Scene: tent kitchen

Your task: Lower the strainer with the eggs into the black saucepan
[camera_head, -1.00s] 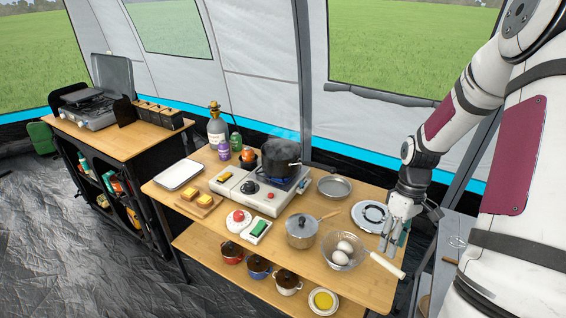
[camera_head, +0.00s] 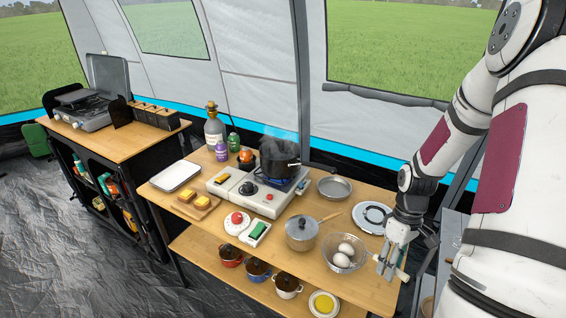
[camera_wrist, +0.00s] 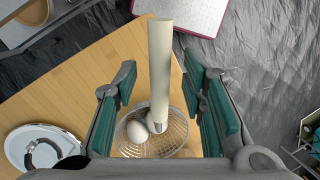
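The strainer (camera_head: 345,266) is a wire-mesh basket with white eggs (camera_head: 346,249) in it. It sits on the table at the right front, its pale handle pointing right. My gripper (camera_head: 391,265) is at that handle. In the wrist view the handle (camera_wrist: 160,70) lies between the two open green-padded fingers (camera_wrist: 168,112), with a gap on each side. The eggs (camera_wrist: 141,131) show beyond it in the mesh. The black saucepan (camera_head: 279,157) stands steaming on the lit right burner of the stove at the back. Its inside is hard to make out.
A silver lidded pot (camera_head: 301,232) stands left of the strainer. The white stove (camera_head: 238,188) fills the table's middle. Bottles (camera_head: 215,131) stand at the back left.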

